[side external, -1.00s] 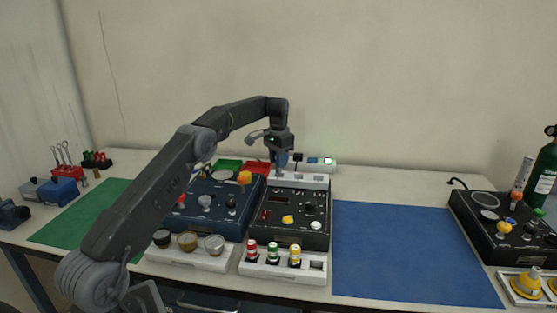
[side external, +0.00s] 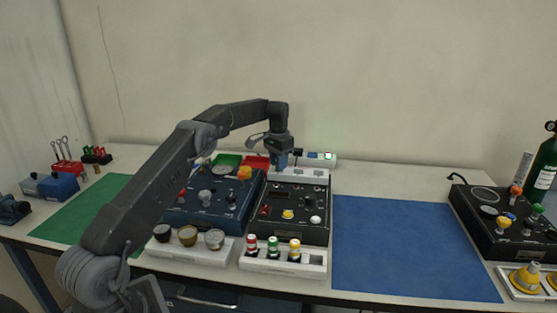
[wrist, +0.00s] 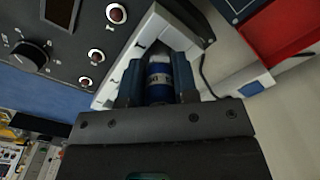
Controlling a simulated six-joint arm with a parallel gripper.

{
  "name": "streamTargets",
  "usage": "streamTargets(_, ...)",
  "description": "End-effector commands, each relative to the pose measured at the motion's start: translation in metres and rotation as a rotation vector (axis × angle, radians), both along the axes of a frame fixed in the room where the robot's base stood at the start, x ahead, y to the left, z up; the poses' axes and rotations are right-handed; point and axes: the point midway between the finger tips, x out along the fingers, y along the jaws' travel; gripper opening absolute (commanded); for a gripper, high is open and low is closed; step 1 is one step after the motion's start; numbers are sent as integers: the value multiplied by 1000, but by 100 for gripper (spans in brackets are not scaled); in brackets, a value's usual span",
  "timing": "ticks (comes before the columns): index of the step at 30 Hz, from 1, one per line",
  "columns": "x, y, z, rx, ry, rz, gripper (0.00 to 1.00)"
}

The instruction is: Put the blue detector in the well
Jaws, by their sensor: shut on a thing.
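The blue detector (wrist: 158,92), a small blue cylinder with a pale end, is between the two blue fingers of my gripper (wrist: 157,72) in the wrist view. My gripper is shut on it. In the side view my gripper (side external: 281,160) is over the back of the black trainer box (side external: 290,212), by the white block (side external: 313,176) behind it. The detector is hard to make out there. The white block also shows in the wrist view (wrist: 128,60), just beyond the fingers. I cannot tell whether the detector touches it, and no well opening is clear.
A front white rack (side external: 270,265) holds red, green and yellow-topped detectors, with an empty slot at its right. A blue box (side external: 215,205) stands close left. Red (side external: 257,162) and green trays lie behind. The blue mat (side external: 415,250) at right is clear.

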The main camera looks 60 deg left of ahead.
Motion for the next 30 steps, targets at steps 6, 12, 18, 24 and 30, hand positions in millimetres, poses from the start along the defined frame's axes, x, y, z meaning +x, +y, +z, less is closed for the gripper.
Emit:
streamTargets(6,0,0,-6,-1,1,0,0)
streamTargets(12,0,0,-7,0,0,0,41)
streamTargets(18,0,0,-7,0,0,0,57)
streamTargets(24,0,0,-7,0,1,0,57)
streamTargets(30,1,0,13,2,-3,0,57)
